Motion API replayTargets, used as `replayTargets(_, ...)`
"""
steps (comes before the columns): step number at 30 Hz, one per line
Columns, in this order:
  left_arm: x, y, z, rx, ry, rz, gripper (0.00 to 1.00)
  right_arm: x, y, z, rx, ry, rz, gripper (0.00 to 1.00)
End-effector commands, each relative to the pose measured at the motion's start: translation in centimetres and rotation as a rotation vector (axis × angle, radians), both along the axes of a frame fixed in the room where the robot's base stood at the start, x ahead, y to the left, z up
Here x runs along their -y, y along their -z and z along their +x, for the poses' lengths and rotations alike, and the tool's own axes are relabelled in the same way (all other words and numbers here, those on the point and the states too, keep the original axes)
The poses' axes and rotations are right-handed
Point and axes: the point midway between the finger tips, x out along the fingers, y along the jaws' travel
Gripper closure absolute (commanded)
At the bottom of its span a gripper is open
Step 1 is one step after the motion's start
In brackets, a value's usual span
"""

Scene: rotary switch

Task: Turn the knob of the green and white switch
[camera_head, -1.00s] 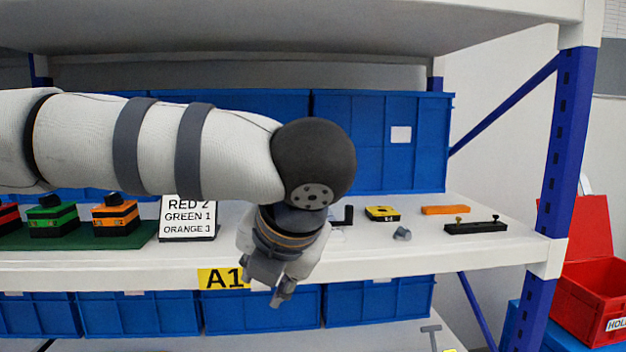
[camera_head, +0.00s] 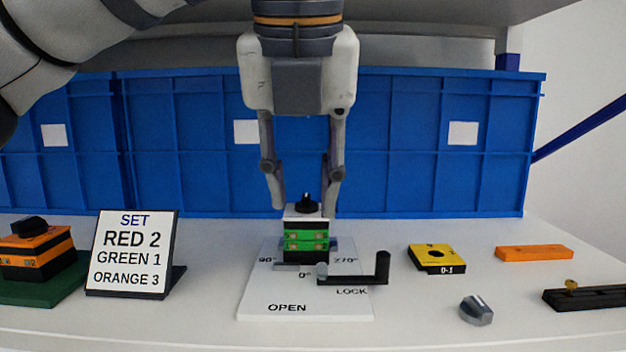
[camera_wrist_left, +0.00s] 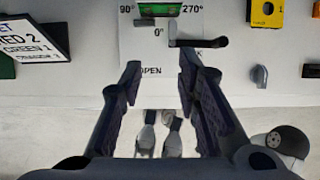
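The green and white switch (camera_head: 306,241) stands upright on a white marked plate (camera_head: 262,293). It has a white top, a green band and a black knob (camera_head: 306,203) on top. My left gripper (camera_head: 304,207) comes down from above and is open, with its two fingers apart on either side of the knob in the head view. I cannot tell whether either finger touches the switch. In the left wrist view, the switch's green part (camera_wrist_left: 158,9) shows only at the top edge, beyond the open fingers (camera_wrist_left: 160,72); the knob is not visible there.
A black crank handle (camera_head: 372,279) lies at the plate's right. A sign (camera_head: 132,255) and an orange switch (camera_head: 36,250) stand left. A yellow block (camera_head: 437,257), grey knob (camera_head: 476,310) and orange bar (camera_head: 541,253) lie right. Blue crates (camera_head: 430,180) line the back.

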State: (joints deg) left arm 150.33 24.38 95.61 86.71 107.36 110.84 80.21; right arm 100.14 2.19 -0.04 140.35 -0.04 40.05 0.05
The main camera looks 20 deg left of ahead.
Motion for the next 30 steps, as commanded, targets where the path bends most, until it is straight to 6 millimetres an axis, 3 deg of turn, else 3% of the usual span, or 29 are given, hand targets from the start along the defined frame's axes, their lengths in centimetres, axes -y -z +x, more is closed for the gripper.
replayTargets(6, -1.7, 0.1, 6.0, -0.003, -0.005, -0.003, 0.70, 0.0, -0.1, 0.2, 0.007, 0.000, 0.000, 0.66)
replayTargets(11, -2.7, 0.6, 9.3, -0.005, -0.001, 0.002, 0.70, 0.0, -0.2, 0.3, 0.011, 0.000, 0.000, 0.66)
replayTargets(16, -2.8, 2.8, 10.0, -0.005, 0.002, 0.002, 0.70, 0.0, 0.2, -0.1, -0.005, 0.000, 0.000, 0.66)
replayTargets(25, -2.9, 2.9, 10.1, 0.000, 0.001, 0.001, 0.70, 0.0, 0.2, -0.1, -0.004, 0.000, 0.000, 0.66)
replayTargets(29, -2.9, 2.9, 10.1, 0.000, 0.001, 0.001, 0.99, 0.0, 0.2, -0.1, -0.004, 0.000, 0.000, 0.66)
replayTargets(30, -2.9, 2.9, 10.1, 0.000, 0.001, 0.001, 1.00, 0.0, 0.2, -0.1, -0.004, 0.000, 0.000, 0.66)
